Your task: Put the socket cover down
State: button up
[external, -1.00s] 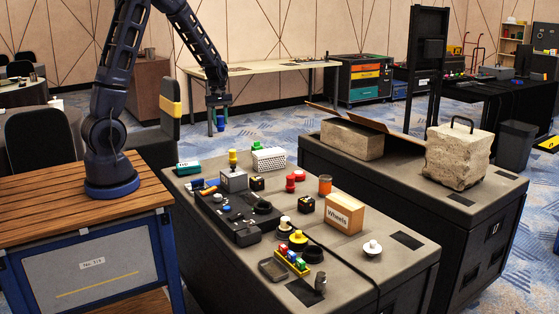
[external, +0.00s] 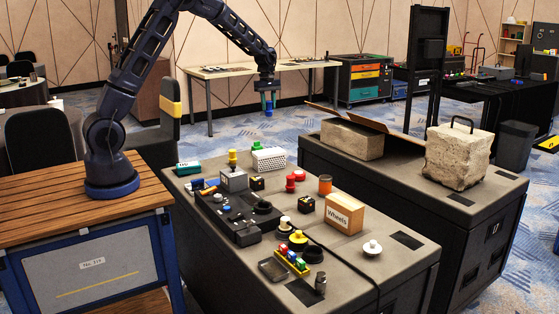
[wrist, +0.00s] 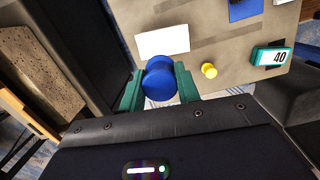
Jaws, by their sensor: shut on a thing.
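The socket cover appears to be the round blue piece (wrist: 158,78) between the green fingers of my gripper (wrist: 159,88) in the wrist view. My gripper is shut on it. In the external view my gripper (external: 268,98) hangs in the air beyond the far edge of the dark case table, with the blue piece (external: 268,110) showing below the fingertips. The blue piece touches nothing else that I can see. Its underside is hidden.
The grey case top (external: 345,258) holds a white perforated box (external: 269,160), a yellow knob (external: 232,157), a green box (external: 188,168), a Wheels carton (external: 344,214) and a white round piece (external: 372,248). A second case carries a stone block (external: 458,157).

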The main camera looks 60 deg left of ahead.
notch_tip(320, 180, down, 17)
jog(key=shift+r, duration=0.15)
dwell(0.5)
jog(key=o, duration=0.9)
jog(key=shift+o, duration=0.2)
